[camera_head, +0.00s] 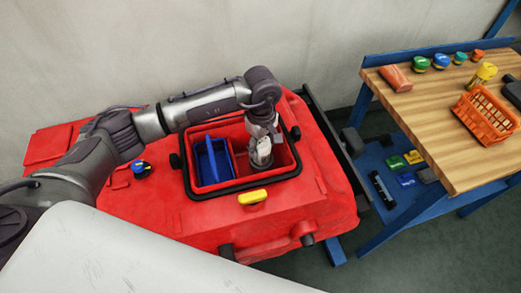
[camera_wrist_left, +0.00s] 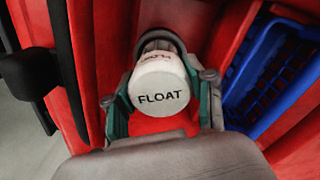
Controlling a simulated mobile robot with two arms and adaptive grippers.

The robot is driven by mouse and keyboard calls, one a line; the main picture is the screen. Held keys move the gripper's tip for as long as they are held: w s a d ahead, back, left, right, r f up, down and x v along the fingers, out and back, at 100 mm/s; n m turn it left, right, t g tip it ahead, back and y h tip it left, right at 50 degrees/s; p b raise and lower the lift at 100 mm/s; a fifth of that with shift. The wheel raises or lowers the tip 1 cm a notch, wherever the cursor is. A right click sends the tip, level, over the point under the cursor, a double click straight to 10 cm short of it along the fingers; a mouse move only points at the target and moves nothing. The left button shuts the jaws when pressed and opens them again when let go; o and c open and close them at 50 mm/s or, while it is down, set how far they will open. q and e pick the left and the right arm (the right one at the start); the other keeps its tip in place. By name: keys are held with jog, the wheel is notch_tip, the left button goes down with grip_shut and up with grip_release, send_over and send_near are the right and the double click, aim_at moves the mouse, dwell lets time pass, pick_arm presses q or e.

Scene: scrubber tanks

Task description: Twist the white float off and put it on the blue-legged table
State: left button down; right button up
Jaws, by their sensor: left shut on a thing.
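The white float (camera_head: 261,151) is inside the open tank of the red scrubber (camera_head: 170,215), right of the blue basket. In the left wrist view the white float (camera_wrist_left: 160,90) shows its round end with the word FLOAT on it. My left gripper (camera_head: 262,146) reaches down into the tank and is shut on the float, with one finger on each side of it. What lies behind the float is mostly hidden. The blue-legged table (camera_head: 440,125) with a wooden top stands at the right. My right gripper is not in view.
A blue basket (camera_head: 212,162) sits in the tank's left part. The black-rimmed tank walls surround my gripper closely. On the table are an orange basket (camera_head: 487,115), a yellow bottle (camera_head: 482,75) and several small items. The table's near left top is clear.

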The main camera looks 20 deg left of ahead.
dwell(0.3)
pick_arm(q)
jog(key=shift+n, duration=0.8)
jog(key=shift+c, duration=1.8)
grip_release()
jog(key=shift+o, duration=0.3)
jog(key=o, duration=0.3)
jog(key=shift+r, duration=0.15)
